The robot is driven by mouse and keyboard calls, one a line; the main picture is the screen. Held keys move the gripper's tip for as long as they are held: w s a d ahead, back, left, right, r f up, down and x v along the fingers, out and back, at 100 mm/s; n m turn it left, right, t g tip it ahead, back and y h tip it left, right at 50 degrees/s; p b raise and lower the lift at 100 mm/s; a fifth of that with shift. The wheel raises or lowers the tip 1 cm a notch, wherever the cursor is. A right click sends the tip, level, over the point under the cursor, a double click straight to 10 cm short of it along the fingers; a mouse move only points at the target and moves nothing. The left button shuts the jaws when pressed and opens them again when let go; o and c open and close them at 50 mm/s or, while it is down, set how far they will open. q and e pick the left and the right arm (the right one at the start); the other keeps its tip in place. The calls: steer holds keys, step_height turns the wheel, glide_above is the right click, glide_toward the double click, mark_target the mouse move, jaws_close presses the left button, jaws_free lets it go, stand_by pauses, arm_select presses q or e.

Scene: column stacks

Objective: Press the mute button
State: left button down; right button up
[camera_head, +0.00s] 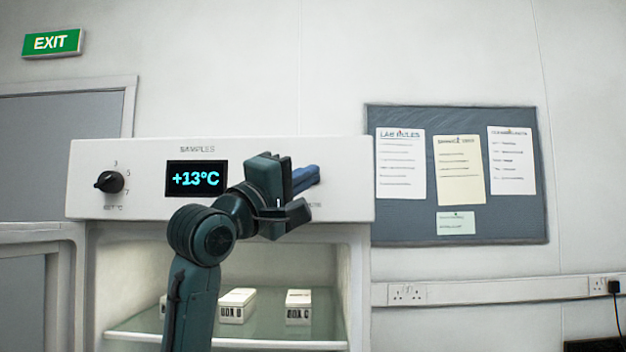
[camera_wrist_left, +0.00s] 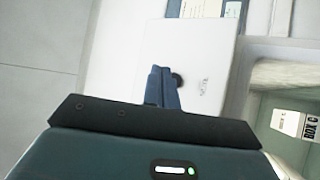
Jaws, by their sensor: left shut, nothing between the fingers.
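The mute button is a small dark round knob (camera_wrist_left: 178,80) on the white panel in the left wrist view, beside a small printed label. In the head view it is hidden behind my left gripper; only the end of the label shows. My left gripper (camera_head: 312,175) is at the right part of the panel, its blue fingers shut and empty. In the left wrist view the fingertips (camera_wrist_left: 160,70) overlap the button's edge; I cannot tell whether they touch it. My right gripper is not in view.
The white sample fridge panel (camera_head: 140,155) has a black dial (camera_head: 109,182) and a display (camera_head: 196,179) reading +13°C. Below it the compartment is open, with white boxes (camera_head: 237,305) on a glass shelf (camera_head: 260,335). A notice board (camera_head: 400,225) hangs to the right.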

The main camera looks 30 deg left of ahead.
arm_select(q)
steer(key=shift+s+d, duration=0.35)
steer(key=shift+s, duration=0.25)
steer(key=shift+s+d, duration=0.35)
steer(key=shift+s, duration=0.2)
